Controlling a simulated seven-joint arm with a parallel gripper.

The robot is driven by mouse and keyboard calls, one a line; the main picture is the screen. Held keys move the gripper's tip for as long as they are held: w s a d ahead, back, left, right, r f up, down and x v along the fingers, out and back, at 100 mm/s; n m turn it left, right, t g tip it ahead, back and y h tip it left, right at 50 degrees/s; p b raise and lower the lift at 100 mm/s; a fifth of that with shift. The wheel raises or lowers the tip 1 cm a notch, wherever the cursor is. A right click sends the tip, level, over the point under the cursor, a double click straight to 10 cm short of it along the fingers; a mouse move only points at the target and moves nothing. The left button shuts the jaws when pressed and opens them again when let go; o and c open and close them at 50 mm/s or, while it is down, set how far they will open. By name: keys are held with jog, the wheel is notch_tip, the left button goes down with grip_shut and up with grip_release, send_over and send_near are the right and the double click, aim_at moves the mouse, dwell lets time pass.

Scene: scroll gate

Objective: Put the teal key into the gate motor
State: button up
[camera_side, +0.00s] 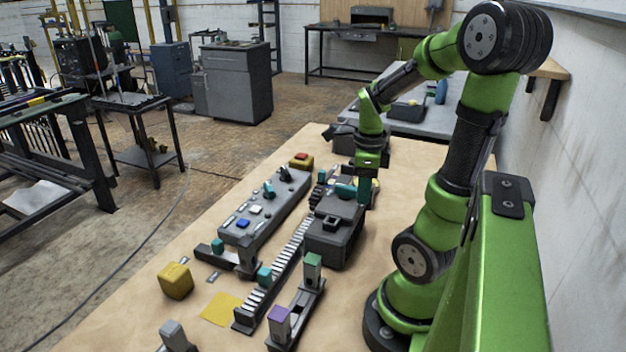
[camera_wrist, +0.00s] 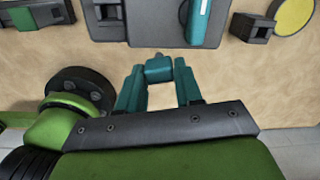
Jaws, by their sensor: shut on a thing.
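In the wrist view, my gripper (camera_wrist: 159,72) has teal fingers closed on a small teal block, which I take to be the teal key (camera_wrist: 158,66). The key is held over bare table, just short of a dark grey box, which looks like the gate motor (camera_wrist: 155,33). In the side view my gripper (camera_side: 363,190) points down beside the far right of that box (camera_side: 327,250). The key cannot be told from the teal fingers there. The box carries a small black block with an opening (camera_side: 331,222) and a teal rounded bar (camera_wrist: 200,20).
A toothed rack (camera_side: 285,258) runs left of the box, with a long grey panel (camera_side: 262,215) beyond it. A yellow block (camera_side: 175,281) and a post stand with green and purple blocks (camera_side: 297,305) are nearer. A yellow disc (camera_wrist: 293,14) is at the wrist view's upper right.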

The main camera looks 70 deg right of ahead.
jog(key=w+a+r+n, duration=0.3)
jog(key=w+a, duration=0.2)
jog(key=shift+a+r+n, duration=0.25)
jog(key=shift+a+n, duration=0.05)
jog(key=shift+a, duration=0.1)
jog(key=shift+f, duration=0.65)
grip_shut()
jog(key=shift+f, duration=1.35)
jog(key=shift+f, duration=1.2)
jog(key=o, duration=1)
grip_release()
jog(key=shift+o, duration=0.5)
